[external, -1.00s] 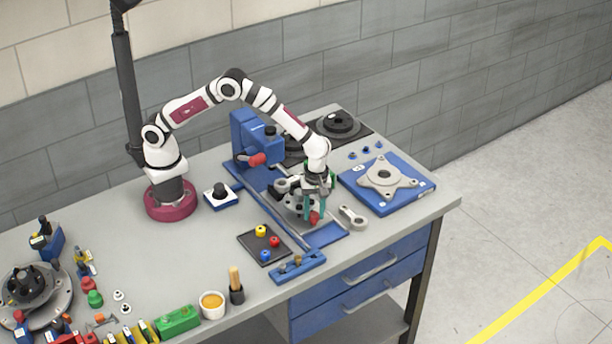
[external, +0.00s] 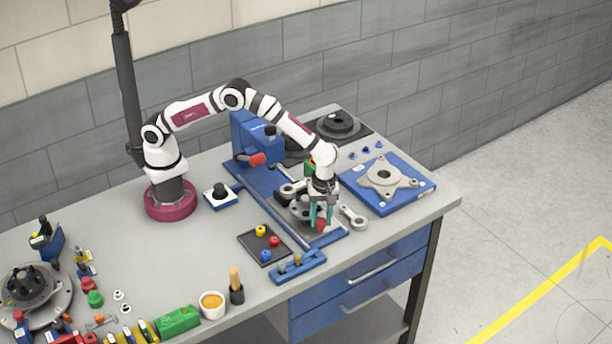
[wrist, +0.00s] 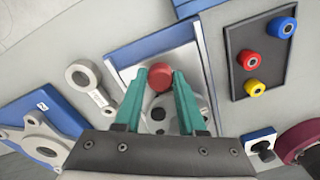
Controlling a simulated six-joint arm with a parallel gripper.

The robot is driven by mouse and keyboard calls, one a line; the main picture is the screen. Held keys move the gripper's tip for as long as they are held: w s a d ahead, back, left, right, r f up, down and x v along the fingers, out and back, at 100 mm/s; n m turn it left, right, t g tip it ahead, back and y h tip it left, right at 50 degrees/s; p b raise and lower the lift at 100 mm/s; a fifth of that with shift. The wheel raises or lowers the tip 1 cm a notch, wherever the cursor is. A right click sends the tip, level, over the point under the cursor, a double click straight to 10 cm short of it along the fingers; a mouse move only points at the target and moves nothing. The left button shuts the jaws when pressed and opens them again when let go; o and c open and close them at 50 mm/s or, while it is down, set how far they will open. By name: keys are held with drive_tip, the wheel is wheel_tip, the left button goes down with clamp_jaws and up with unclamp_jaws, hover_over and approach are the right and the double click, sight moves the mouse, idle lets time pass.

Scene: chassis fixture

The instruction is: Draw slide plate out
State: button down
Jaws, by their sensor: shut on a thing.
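The slide plate is a grey metal plate in the blue slide fixture (external: 272,208), seen at its front end in the wrist view (wrist: 131,72). A red knob (wrist: 159,80) stands on the plate near that end; it also shows in the external view (external: 320,226). My gripper (wrist: 160,84) is shut on the red knob, one teal finger on each side. In the external view my gripper (external: 321,215) points down over the fixture's front part. My fingers and wrist hide much of the plate. A blue strip of the fixture shows beyond the plate's front edge.
A grey link part (external: 352,217) lies close to the fixture's right side. A black tray (external: 253,243) with red, yellow and blue pieces lies to its left. A blue block (external: 298,267) stands near the front end. A blue plate (external: 412,178) bears a grey flange.

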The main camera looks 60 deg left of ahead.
drive_tip(key=c, duration=0.5)
unclamp_jaws()
drive_tip(key=shift+d, duration=0.2)
wheel_tip(320, 180, up, 16)
drive_tip(key=shift+w, duration=0.25)
drive_tip(key=shift+d, duration=0.1)
